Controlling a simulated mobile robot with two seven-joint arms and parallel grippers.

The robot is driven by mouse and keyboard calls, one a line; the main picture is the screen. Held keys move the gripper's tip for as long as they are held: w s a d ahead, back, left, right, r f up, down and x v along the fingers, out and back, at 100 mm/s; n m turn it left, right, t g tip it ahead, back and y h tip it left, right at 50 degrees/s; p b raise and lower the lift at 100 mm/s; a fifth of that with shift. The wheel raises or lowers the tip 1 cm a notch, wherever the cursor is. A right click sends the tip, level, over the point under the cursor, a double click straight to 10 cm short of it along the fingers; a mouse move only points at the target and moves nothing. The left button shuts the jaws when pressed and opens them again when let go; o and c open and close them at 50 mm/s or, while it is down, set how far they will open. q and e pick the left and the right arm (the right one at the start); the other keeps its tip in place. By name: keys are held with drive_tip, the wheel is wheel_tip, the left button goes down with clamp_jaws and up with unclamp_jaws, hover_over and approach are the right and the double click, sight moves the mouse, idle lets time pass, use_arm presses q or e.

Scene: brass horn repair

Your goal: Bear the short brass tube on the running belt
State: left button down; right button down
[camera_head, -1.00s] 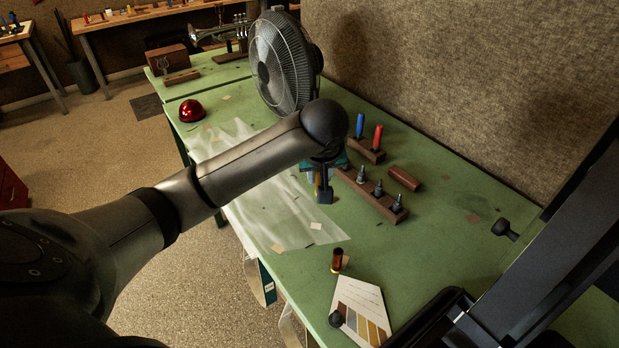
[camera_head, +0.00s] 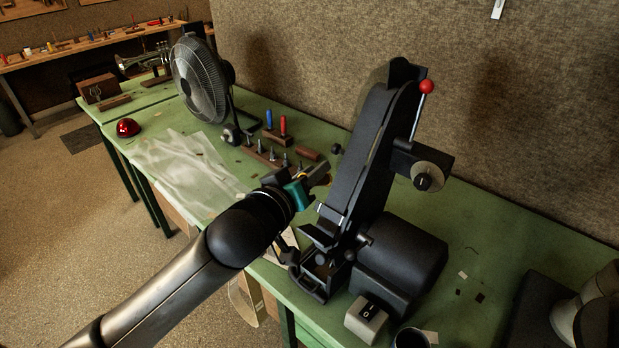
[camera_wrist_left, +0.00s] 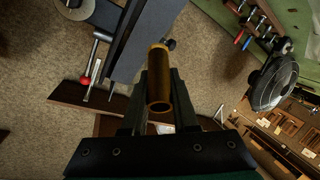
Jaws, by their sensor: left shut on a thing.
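My left gripper (camera_head: 312,177) is beside the upright black belt grinder (camera_head: 375,145), on its left. In the left wrist view its fingers (camera_wrist_left: 159,98) are shut on the short brass tube (camera_wrist_left: 159,80), whose open end faces the camera. The tube cannot be made out in the head view. The grinder's dark belt side (camera_wrist_left: 145,40) rises close beyond the tube in the wrist view. I cannot tell whether they touch, nor whether the belt is running. My right gripper is not in view.
A red-knobbed lever (camera_head: 426,87) sticks up at the grinder's right. A switch box (camera_head: 366,318) sits at its foot. A fan (camera_head: 200,78), a tool block (camera_head: 262,153) and a red dome (camera_head: 127,127) stand farther left on the green bench. Bench right of the grinder is mostly clear.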

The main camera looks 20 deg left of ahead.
use_arm(q)
drive_tip(key=shift+s+d+r, duration=0.1)
drive_tip(key=shift+r, duration=0.05)
drive_tip(key=shift+p, duration=0.3)
drive_tip(key=w+d+f+b, duration=0.1)
drive_tip(key=w+f, duration=0.2)
drive_tip(key=w, duration=0.2)
drive_tip(key=shift+d+f+b, duration=0.15)
drive_tip(key=shift+d+b, duration=0.15)
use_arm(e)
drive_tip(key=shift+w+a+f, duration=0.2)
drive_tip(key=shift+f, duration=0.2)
use_arm(q)
drive_tip(key=shift+w+d+f, duration=0.3)
drive_tip(key=shift+w+f, duration=0.2)
drive_tip(key=shift+w, duration=0.25)
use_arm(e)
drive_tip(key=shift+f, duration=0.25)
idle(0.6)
use_arm(q)
drive_tip(key=shift+p, duration=0.6)
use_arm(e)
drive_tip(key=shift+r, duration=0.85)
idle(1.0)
